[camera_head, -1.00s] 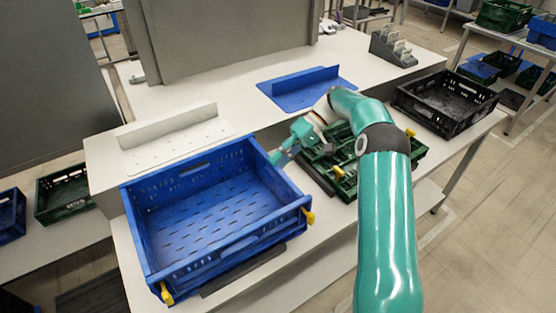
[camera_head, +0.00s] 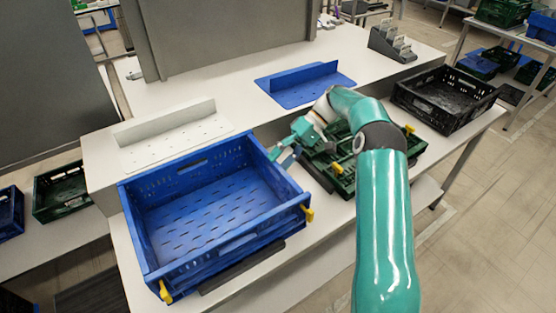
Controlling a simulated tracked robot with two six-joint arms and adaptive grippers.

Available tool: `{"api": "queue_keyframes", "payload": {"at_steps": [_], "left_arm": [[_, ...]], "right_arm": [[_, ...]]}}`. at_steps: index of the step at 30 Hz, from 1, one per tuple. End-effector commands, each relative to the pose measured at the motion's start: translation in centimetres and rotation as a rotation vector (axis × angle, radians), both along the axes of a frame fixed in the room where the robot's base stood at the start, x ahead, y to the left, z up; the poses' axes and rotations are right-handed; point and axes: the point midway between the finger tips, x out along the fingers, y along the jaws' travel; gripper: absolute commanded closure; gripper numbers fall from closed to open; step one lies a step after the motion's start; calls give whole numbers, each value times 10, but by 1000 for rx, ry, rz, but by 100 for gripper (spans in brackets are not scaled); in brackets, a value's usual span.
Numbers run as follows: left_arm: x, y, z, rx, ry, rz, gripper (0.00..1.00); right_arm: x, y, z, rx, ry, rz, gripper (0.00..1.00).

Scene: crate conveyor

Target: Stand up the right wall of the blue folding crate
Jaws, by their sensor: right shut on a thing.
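The blue folding crate (camera_head: 150,238) stands on the white bench at the left, with its back, left and front walls up. Its right wall (camera_head: 282,182) also stands up, running from the back corner to the front right corner. My right gripper (camera_head: 281,158) is at the top rim of that right wall, towards its back end, and is shut on it. The exact finger contact is small and partly hidden. Yellow latches (camera_head: 308,213) show at the front corners. My left gripper is out of view.
A green crate (camera_head: 408,150) with yellow latches lies partly behind my right arm. A black crate (camera_head: 448,122) stands at the right end of the bench. A white bracket (camera_head: 170,127) and a blue bracket (camera_head: 305,80) lie behind the blue crate.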

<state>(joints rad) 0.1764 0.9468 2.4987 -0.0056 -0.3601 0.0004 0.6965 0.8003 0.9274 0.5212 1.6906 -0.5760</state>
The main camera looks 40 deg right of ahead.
Motion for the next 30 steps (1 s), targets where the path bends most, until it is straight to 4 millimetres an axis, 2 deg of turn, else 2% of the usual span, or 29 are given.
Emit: {"api": "queue_keyframes", "payload": {"at_steps": [1, 6, 11, 24, 30], "left_arm": [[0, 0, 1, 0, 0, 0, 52], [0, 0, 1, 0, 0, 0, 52], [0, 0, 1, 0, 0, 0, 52], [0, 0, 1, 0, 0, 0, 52], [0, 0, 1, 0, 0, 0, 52]], "right_arm": [[-1, -1, -5, -6, 7, -4, 52], [0, 3, -5, -6, 6, -4, 52], [0, 4, 4, -8, 4, -3, 52], [1, 3, 80, -6, -4, -5, 52], [0, 3, 97, -4, -2, -5, 52]]}}
